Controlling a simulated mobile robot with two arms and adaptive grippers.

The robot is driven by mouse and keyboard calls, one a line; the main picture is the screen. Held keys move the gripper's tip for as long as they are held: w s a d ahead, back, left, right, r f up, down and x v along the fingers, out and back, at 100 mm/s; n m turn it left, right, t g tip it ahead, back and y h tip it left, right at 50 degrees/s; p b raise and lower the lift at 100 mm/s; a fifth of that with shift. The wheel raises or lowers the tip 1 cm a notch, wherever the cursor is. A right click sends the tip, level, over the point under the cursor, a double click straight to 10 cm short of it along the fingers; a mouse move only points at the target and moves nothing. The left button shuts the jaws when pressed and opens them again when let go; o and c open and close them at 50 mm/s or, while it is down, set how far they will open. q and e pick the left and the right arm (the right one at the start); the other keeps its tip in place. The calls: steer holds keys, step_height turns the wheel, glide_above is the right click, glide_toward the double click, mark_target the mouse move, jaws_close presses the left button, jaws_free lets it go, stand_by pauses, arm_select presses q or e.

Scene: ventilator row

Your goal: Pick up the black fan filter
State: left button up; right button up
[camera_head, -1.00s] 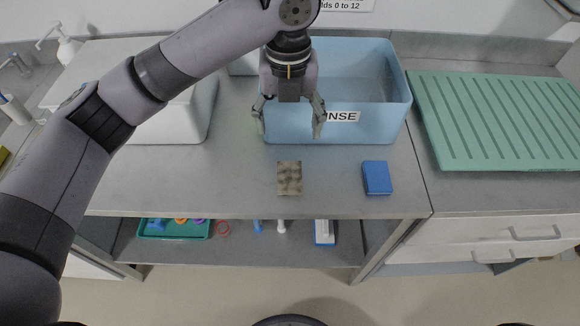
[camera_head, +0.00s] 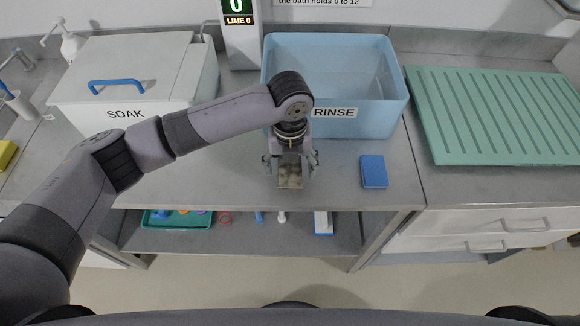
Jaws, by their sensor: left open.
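A flat rectangular pad, mottled dark and tan as if dusty, is the likely fan filter (camera_head: 289,181); its black colour does not show clearly. It lies on the grey counter in front of the rinse bath. My left gripper (camera_head: 290,169) is open and points down over it, with one finger at each side. The gripper's palm hides the pad's far part, and I cannot tell whether the fingers touch it. A blue rectangular pad (camera_head: 374,171) lies to the right. My right gripper is not in view.
A blue RINSE bath (camera_head: 384,124) stands behind the gripper. A white lidded SOAK box (camera_head: 80,118) is at left, a green ribbed drainer (camera_head: 490,115) at right. A green tray (camera_head: 165,223) and small items sit on the shelf below. The counter between the pads is clear.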

arm_select(q)
steer(key=shift+f, duration=0.75)
steer(key=shift+c, duration=0.3)
steer(key=c, duration=1)
